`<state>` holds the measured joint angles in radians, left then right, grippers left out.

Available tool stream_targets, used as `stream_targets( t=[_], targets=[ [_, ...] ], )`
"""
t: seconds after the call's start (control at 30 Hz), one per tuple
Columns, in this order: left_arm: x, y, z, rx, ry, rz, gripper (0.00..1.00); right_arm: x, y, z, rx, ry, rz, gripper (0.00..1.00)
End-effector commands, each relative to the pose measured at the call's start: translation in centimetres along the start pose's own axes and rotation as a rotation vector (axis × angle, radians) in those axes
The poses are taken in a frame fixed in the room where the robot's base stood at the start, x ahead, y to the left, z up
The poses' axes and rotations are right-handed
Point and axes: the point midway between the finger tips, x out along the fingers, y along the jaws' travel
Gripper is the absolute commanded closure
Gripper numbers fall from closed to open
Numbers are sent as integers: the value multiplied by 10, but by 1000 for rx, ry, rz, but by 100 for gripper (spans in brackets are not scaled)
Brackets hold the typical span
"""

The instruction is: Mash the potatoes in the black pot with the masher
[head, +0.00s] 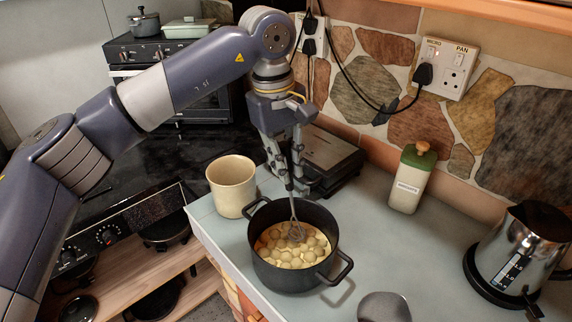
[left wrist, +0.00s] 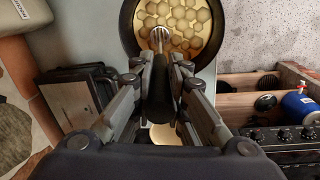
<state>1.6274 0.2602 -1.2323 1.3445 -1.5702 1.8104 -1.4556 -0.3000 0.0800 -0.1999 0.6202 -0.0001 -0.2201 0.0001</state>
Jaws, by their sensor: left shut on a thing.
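The black pot (head: 293,279) stands on the counter and holds several pale round potatoes (head: 285,252) in yellowish liquid. My left gripper (head: 291,187) is above the pot's far rim, pointing down, shut on the masher. The masher's metal head (head: 296,232) is inside the pot at the far side, among or just over the potatoes; I cannot tell if it presses on them. In the left wrist view the dark masher handle (left wrist: 161,95) lies between the fingers (left wrist: 160,68), and the pot (left wrist: 128,38) is partly cut off. My right gripper is not in view.
A cream mug (head: 231,190) stands close left of the pot. A dark appliance (head: 330,155) is behind the gripper. A green-lidded bottle (head: 411,180), a steel kettle (head: 522,250) and a grey object (head: 384,308) stand to the right. The counter between pot and kettle is mostly clear.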

Motion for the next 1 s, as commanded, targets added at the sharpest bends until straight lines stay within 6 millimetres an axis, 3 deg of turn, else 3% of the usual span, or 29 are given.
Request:
stream_targets(
  t=[0.1,0.47,1.0],
  targets=[
    [-12,2,0,0,0,1,100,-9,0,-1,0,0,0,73],
    [-10,-1,1,1,0,1,100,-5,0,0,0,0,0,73],
    [-14,-48,10,-1,0,1,100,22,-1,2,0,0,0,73]
  ],
)
